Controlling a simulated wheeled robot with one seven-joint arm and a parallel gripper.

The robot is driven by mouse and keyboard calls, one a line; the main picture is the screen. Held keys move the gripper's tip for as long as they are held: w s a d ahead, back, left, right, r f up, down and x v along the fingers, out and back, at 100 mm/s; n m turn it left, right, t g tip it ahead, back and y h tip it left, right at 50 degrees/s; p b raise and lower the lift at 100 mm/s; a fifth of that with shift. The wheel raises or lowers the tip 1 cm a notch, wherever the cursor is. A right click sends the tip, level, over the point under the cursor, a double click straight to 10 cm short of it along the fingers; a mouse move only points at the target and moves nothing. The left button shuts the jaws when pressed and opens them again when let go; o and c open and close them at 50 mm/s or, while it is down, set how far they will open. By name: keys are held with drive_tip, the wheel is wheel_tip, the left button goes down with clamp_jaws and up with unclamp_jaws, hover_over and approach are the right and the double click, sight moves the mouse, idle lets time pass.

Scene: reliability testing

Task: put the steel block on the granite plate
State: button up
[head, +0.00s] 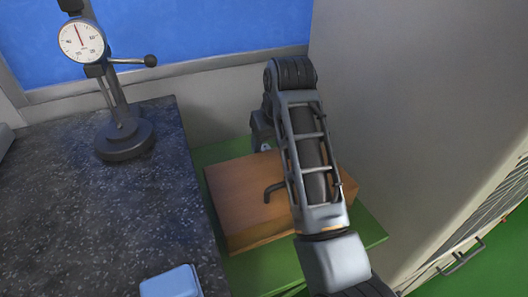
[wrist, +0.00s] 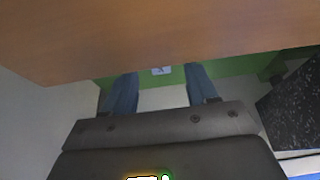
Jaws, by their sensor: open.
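A small pale grey piece with a dark mark, which looks like the steel block (wrist: 161,71), lies on the green surface beyond my fingertips in the wrist view. Only a small part of it shows. My gripper (wrist: 163,78) is open, its two blue fingers apart with nothing held between them. In the head view my arm reaches over the wooden box, and the fingers are mostly hidden behind it. The dark speckled granite plate (head: 60,220) fills the left of the head view; its side also shows at the right of the wrist view (wrist: 290,105).
A wooden box (head: 235,190) with a dark handle stands on the green surface (head: 255,272), close to my gripper. A dial gauge stand (head: 125,138) and a light blue box (head: 170,283) are on the granite. A grey wall (head: 400,100) rises at the right. The granite's middle is clear.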

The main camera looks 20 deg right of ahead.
drive_tip(key=shift+x, duration=1.35)
drive_tip(key=shift+c, duration=0.2)
clamp_jaws()
